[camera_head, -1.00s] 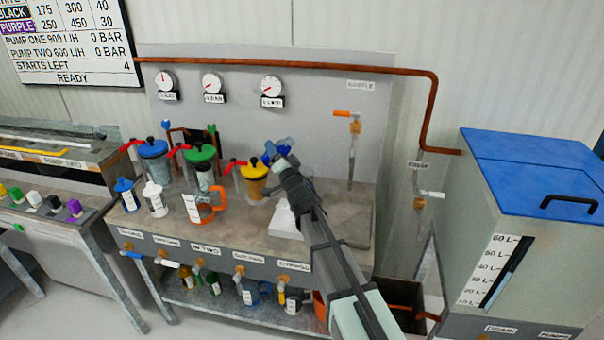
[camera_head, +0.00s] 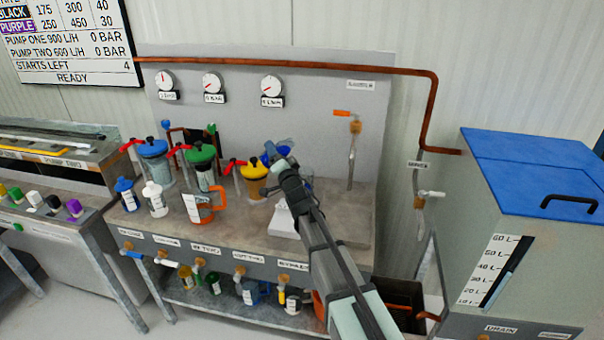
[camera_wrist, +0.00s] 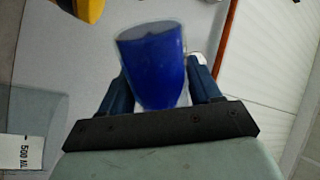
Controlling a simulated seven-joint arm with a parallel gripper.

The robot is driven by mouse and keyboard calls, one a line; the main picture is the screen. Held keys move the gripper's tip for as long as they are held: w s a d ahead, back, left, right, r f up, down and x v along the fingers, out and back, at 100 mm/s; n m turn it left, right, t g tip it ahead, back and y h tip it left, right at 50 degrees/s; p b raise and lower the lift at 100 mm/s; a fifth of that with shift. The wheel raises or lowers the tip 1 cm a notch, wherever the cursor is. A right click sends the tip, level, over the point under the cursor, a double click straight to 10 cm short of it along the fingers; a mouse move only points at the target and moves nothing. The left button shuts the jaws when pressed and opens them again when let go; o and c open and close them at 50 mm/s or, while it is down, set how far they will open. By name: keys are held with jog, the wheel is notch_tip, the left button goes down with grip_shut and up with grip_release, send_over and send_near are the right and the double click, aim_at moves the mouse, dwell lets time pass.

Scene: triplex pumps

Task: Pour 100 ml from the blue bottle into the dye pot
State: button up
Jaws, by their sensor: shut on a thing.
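My gripper (camera_wrist: 160,85) is shut on a blue tapered vessel (camera_wrist: 155,65) with a grey top, between its two dark blue fingers. In the head view my gripper (camera_head: 275,160) is over the right part of the bench, and the vessel is small and partly hidden there. I cannot tell for sure whether it is the blue bottle. A blue-capped bottle (camera_head: 126,196) with a white label stands at the bench's left. A white object (camera_head: 283,222) is on the bench below my gripper, partly hidden by my arm. I cannot tell which vessel is the dye pot.
Blue-lidded (camera_head: 153,150), green-lidded (camera_head: 202,155) and yellow-lidded (camera_head: 254,172) pots stand along the back, with red-handled taps beside them. A white bottle (camera_head: 154,199) and an orange-handled jug (camera_head: 192,207) stand in front. Bare bench (camera_head: 350,220) lies right of my arm.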

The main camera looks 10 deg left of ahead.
jog(key=shift+s+a+f+m, duration=0.1)
jog(key=shift+f+m, duration=0.05)
jog(key=shift+m, duration=0.4)
jog(key=shift+a+f+m, duration=0.1)
jog(key=shift+f+m, duration=0.05)
jog(key=shift+m, duration=0.4)
dwell(0.8)
jog(key=shift+r+m+t+h, duration=0.5)
jog(key=shift+m, duration=0.6)
dwell(0.7)
jog(key=shift+w+d+f+m+t+h, duration=0.15)
jog(key=shift+d+f+m, duration=0.1)
jog(key=shift+f+m, duration=0.3)
jog(key=shift+w+d+f+m+t+h, duration=0.15)
jog(key=shift+d+f+m, duration=0.1)
jog(key=shift+f+m, duration=0.25)
dwell(0.9)
jog(key=shift+f+m+h, duration=0.15)
jog(key=shift+m+h, duration=0.15)
jog(key=shift+m, duration=0.85)
dwell(1.2)
